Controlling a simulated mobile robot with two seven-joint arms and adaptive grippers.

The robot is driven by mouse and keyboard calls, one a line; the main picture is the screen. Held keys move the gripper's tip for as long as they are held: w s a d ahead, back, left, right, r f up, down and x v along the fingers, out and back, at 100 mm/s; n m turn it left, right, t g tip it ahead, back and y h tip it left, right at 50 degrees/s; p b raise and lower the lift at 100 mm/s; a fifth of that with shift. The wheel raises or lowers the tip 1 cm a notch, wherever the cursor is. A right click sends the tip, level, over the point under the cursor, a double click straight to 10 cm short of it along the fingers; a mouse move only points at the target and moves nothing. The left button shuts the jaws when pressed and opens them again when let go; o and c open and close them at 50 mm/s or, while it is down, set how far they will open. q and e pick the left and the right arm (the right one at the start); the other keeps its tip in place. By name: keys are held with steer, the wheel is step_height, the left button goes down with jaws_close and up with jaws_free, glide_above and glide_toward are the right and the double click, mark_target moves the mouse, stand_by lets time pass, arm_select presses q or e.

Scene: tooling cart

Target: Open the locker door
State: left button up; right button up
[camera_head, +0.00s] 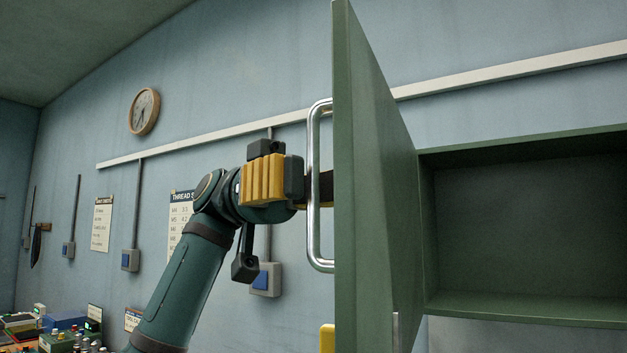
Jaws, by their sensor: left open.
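The green locker door (372,170) stands swung open, seen nearly edge-on, with the locker's empty interior (530,225) visible to its right. A tall chrome bar handle (314,235) is on the door's left face. My left gripper (326,192) comes in from the left at the handle's mid-height and is open. Its front end passes behind the handle bar and up to the door edge, so its fingertips are mostly hidden. I cannot tell whether it touches the handle or the door. My right gripper is not in view.
A yellow object (327,338) shows partly beside the door's lower edge. The wall carries a clock (144,111), a white rail (205,145) and switch boxes (130,260). Small cluttered items (58,341) lie at lower left. The space left of the arm is clear.

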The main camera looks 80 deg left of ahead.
arm_select(q)
steer(key=v, duration=0.7)
steer(key=shift+a, duration=0.25)
steer(key=shift+s, duration=0.15)
stand_by(0.5)
